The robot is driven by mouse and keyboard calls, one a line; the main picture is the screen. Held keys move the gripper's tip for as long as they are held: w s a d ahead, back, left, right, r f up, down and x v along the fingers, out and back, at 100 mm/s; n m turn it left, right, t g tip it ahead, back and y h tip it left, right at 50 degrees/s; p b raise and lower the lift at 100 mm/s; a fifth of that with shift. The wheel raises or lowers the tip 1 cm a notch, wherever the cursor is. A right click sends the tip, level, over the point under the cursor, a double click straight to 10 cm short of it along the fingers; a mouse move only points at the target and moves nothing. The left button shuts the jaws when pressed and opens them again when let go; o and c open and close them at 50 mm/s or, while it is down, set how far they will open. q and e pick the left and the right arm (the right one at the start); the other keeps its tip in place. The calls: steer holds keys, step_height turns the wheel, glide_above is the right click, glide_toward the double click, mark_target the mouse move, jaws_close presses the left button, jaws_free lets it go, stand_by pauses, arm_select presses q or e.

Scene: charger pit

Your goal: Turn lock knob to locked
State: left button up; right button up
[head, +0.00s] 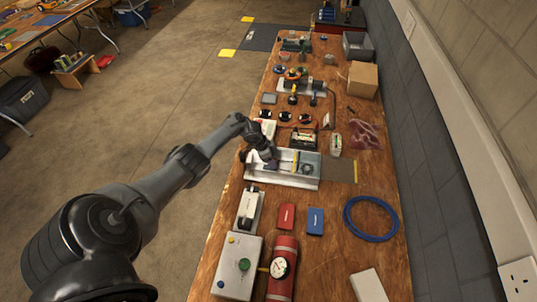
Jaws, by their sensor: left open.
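A light grey charger-like unit (284,182) lies across the wooden bench near its middle. A small dark part shows inside it close to my gripper, and a grey panel with a round dark detail (308,168) is at its right end. I cannot tell which part is the lock knob or how it is turned. My left gripper (270,161) is open and points down at the left part of the unit. Whether it touches anything is too small to tell. My right gripper is not in view.
The bench (334,255) runs away from me beside a wall. A blue ring (371,218), red block (286,216), blue block (315,221) and red cylinder with a gauge (282,268) lie nearer. A cardboard box (363,79) stands farther off.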

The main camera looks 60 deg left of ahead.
arm_select(q)
steer(key=p+v, duration=0.4)
steer(key=v, duration=0.6)
steer(key=shift+s+r, duration=0.15)
steer(key=shift+r, duration=0.05)
steer(key=shift+f, duration=0.1)
